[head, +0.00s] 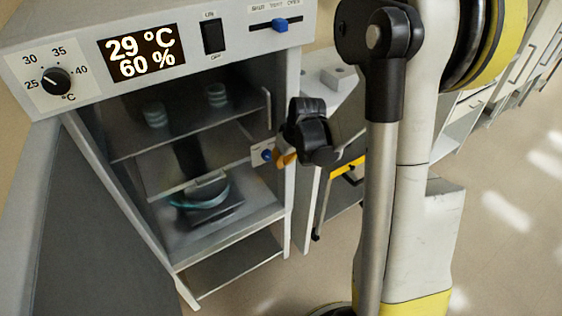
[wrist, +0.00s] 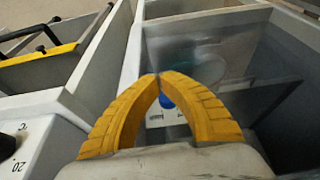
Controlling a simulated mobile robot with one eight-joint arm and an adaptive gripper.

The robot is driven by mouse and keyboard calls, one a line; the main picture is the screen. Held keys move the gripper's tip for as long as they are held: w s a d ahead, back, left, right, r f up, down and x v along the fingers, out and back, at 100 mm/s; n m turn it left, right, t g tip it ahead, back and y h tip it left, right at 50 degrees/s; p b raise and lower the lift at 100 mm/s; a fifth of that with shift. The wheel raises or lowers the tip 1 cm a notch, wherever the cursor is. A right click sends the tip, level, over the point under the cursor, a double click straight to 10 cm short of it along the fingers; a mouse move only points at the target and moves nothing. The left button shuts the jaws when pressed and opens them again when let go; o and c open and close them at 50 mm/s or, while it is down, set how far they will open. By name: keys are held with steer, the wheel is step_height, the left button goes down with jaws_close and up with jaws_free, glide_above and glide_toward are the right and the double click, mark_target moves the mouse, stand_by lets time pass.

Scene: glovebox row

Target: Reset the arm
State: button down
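My gripper (wrist: 159,77) has yellow ridged fingers whose tips meet, with nothing visible between the tips. In the head view, part of my gripper (head: 286,159) shows as an orange finger just right of a blue knob (head: 267,155) on the cabinet's small inner panel. In the wrist view the blue knob (wrist: 166,101) shows through the gap under the fingertips; whether they touch it I cannot tell. The grey cabinet (head: 25,70) stands at the left, with a lit display (head: 141,52) reading 29 °C and 60 %.
The cabinet has a dial (head: 56,82), an on/off switch (head: 212,36) and a blue vent slider (head: 279,25). Small jars (head: 155,114) and a device with a teal ring (head: 203,196) sit inside. A neighbouring unit with a yellow bar (head: 347,167) is close. Floor (head: 500,220) is open at right.

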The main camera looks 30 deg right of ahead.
steer(key=s+a+r+t+p, duration=0.1)
steer(key=s+a+r, duration=0.4)
steer(key=r, duration=0.3)
steer(key=s+a+r+p, duration=0.1)
steer(key=s+a+r, duration=0.3)
steer(key=r, duration=0.3)
steer(key=s+a+r+t, duration=0.1)
steer(key=s+a+r, duration=0.2)
steer(key=s, duration=0.6)
steer(key=a, duration=0.2)
steer(key=shift+a+r+m+t, duration=0.15)
steer(key=shift+a+m+t, duration=0.25)
